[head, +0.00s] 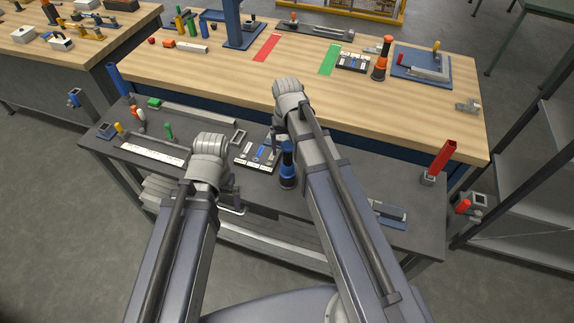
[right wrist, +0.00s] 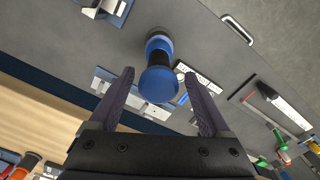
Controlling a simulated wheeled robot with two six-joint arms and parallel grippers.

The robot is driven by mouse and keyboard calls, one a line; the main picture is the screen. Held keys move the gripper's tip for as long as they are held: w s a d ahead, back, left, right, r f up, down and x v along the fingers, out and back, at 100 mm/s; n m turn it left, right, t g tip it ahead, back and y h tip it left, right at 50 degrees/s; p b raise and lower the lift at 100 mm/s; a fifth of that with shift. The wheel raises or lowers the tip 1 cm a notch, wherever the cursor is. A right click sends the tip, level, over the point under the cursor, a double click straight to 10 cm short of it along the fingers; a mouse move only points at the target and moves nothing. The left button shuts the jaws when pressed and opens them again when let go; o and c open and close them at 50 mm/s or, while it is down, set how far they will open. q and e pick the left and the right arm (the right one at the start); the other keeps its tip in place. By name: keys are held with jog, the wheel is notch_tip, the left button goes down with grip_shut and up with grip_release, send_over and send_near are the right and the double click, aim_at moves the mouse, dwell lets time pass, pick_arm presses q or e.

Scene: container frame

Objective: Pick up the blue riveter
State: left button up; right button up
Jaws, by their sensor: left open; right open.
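The blue riveter (head: 288,168), blue with a black band, stands upright on the dark grey bench in the head view, beside my right forearm. In the right wrist view the riveter (right wrist: 158,80) shows end-on between the finger tips. My right gripper (right wrist: 157,82) is open around its line of sight, with gaps on both sides and no visible contact. In the head view my right gripper (head: 276,142) points down just behind the riveter and is partly hidden by my arm. My left gripper (head: 212,172) is over the bench to the left, its fingers mostly hidden by my wrist.
A small panel (head: 256,154) lies beside the riveter. A long tray (head: 150,150) and coloured tools are at the bench's left. A red angled piece (head: 441,160) stands at right. An orange riveter (head: 382,58) stands on the wooden table (head: 215,75) behind.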

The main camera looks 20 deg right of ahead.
aim_at(288, 158)
jog(key=shift+s+f+b, duration=0.15)
jog(key=shift+f+b, duration=1.15)
jog(key=shift+s+f+b, duration=0.1)
jog(key=shift+f+b, duration=1.2)
jog(key=shift+r, duration=0.1)
grip_shut()
